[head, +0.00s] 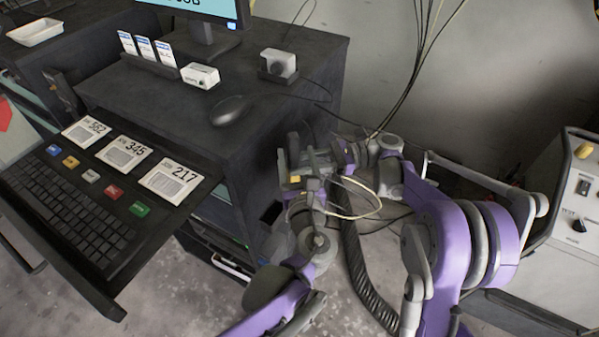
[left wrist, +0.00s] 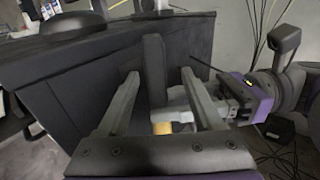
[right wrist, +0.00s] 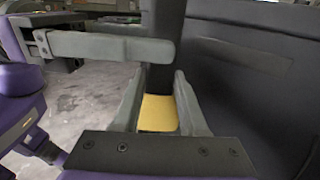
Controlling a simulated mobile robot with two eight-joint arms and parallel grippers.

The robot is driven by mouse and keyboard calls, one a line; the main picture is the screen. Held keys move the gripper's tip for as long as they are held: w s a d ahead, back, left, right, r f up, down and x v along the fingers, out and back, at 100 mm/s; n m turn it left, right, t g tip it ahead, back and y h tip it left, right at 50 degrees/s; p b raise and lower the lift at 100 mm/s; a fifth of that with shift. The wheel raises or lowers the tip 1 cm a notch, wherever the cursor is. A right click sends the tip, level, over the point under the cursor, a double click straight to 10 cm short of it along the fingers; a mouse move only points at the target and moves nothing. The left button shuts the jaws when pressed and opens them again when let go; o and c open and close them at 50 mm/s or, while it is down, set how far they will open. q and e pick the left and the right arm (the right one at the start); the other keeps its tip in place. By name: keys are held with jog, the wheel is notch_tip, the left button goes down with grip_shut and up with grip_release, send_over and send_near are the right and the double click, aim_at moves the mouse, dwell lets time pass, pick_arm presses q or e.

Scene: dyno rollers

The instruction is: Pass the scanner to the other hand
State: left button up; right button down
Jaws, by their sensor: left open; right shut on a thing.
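The scanner, a dark upright block (left wrist: 155,70) with a yellow part (right wrist: 158,113), is gripped between the fingers of my right gripper (right wrist: 160,78). In the left wrist view it stands between the spread fingers of my left gripper (left wrist: 160,76), with gaps at both sides. My left gripper is open. A grey left finger crosses in front of the scanner in the right wrist view. In the head view both grippers meet beside the desk, and the yellow patch (head: 295,179) shows there; the rest is partly hidden by the fingers.
The dark desk (head: 170,105) stands close by the grippers, with a mouse (head: 230,110), a small white box (head: 200,76) and a grey boxy device (head: 278,65) on top. A keyboard (head: 75,210) lies on the pulled-out tray. A grey control cabinet (head: 570,230) stands at right. Cables hang behind.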

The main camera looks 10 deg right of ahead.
pick_arm(q)
jog(key=shift+w, duration=2.7)
jog(key=c, duration=1)
grip_shut()
pick_arm(e)
jog(key=shift+a, duration=0.1)
pick_arm(q)
jog(key=shift+d, duration=0.1)
pick_arm(e)
jog(key=shift+c, duration=1.8)
grip_release()
